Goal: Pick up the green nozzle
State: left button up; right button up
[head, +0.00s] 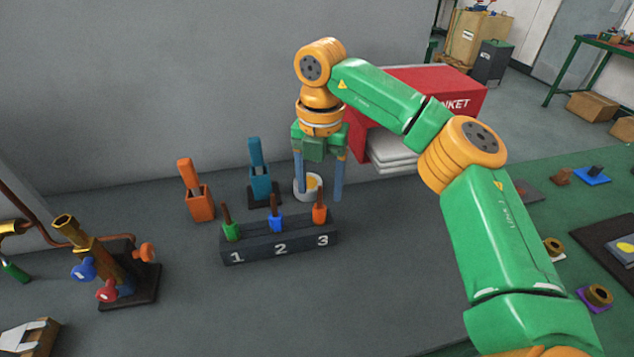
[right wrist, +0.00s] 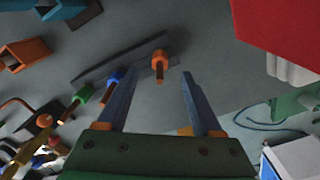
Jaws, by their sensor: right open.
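The green nozzle (head: 230,231) stands in slot 1, at the left end of a dark rack (head: 261,255) marked 1, 2, 3. It also shows in the right wrist view (right wrist: 83,93), left of the fingers. A blue nozzle (head: 276,221) is in slot 2 and an orange nozzle (head: 319,214) in slot 3. My right gripper (head: 319,194) is open, pointing down behind the rack's right end, to the right of the green nozzle and apart from it. Nothing is held between its fingers. My left gripper is not in view.
Orange (head: 200,205) and blue (head: 260,186) holders stand behind the rack. A white cup (head: 302,190) is partly hidden by my right fingers. A red box (head: 415,85) stands behind my arm. A brass assembly with knobs (head: 105,268) is at left. Table in front of the rack is clear.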

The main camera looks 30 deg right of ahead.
aim_at(230, 225)
jog(key=k, duration=1.5)
